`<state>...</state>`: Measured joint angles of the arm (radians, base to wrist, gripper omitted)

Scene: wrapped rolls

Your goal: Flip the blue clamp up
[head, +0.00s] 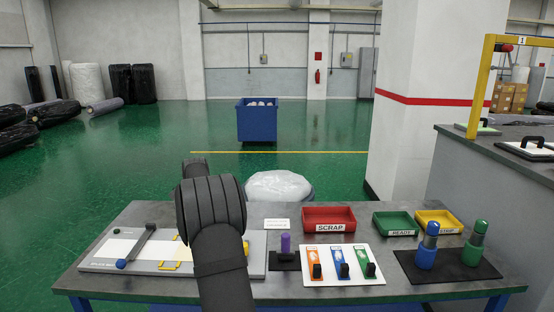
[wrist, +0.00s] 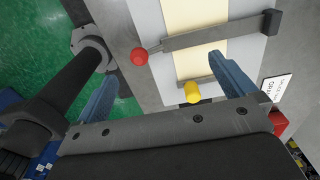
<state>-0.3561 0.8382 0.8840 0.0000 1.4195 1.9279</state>
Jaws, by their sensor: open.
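The blue clamp (head: 137,246) is a grey bar with a blue ball knob (head: 121,264) at its near end. It lies across the pale strip on the left part of the splice board (head: 96,265) and looks down flat. It cannot be made out in the wrist view. A similar grey clamp bar with a red ball knob (wrist: 139,57) lies across the strip in the wrist view, beyond my fingertips. My gripper (wrist: 163,70) is open and empty, with a yellow knob (wrist: 192,92) showing between its fingers. In the head view my arm hides the gripper and the board's middle.
A purple-topped peg (head: 285,244) and a white panel of coloured switches (head: 343,280) stand right of the board. Red (head: 329,218), green (head: 393,224) and yellow (head: 438,221) bins line the back. A small white card (head: 277,224) stands behind the peg.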

